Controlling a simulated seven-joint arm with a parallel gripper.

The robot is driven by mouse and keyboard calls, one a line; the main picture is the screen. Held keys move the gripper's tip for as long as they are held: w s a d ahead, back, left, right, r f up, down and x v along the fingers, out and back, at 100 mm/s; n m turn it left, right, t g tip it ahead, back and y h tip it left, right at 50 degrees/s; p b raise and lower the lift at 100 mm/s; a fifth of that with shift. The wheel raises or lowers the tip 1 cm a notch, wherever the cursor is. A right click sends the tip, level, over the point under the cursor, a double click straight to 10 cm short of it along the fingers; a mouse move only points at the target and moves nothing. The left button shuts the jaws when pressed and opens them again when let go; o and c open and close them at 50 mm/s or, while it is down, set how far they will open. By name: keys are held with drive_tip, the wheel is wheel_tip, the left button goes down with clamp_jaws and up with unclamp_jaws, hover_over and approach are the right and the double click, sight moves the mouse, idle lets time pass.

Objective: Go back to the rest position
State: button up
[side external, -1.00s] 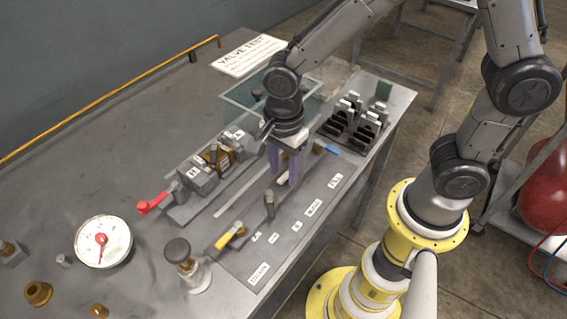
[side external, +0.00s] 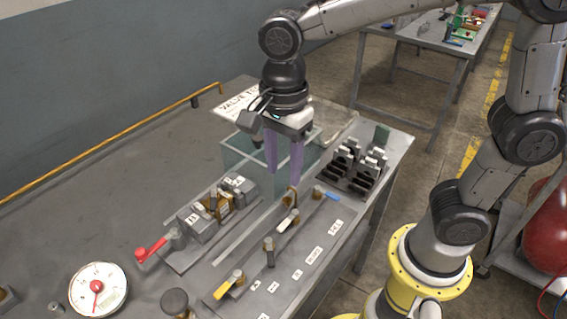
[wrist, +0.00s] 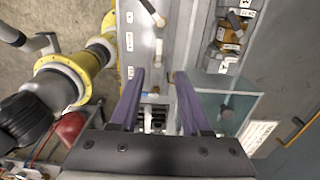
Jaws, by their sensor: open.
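My gripper (side external: 284,172) is open and empty, with its two purple fingers pointing down above the work table. In the side external view it hangs over the valve panel (side external: 318,218), in front of the glass tank (side external: 235,155). In the wrist view the gripper (wrist: 160,75) shows its fingers spread, with nothing between them but the table and the black rack well below.
A clamp with a red handle (side external: 150,249) stands left of the panel. A dial gauge (side external: 98,290) lies at the front left. Yellow (side external: 224,288) and blue (side external: 331,196) handles lie on the panel. A black slotted rack (side external: 352,170) stands at the right end.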

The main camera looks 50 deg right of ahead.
drive_tip(key=s+d+r+t, duration=0.3)
drive_tip(key=s+d+r, duration=0.25)
drive_tip(key=d, duration=0.35)
drive_tip(key=s+d+f+n+t, duration=0.2)
drive_tip(key=s+n, duration=0.4)
drive_tip(key=n, duration=1.2)
drive_tip(key=shift+d+f+t, duration=0.3)
drive_tip(key=shift+d+f, duration=0.4)
drive_tip(key=shift+d, duration=0.3)
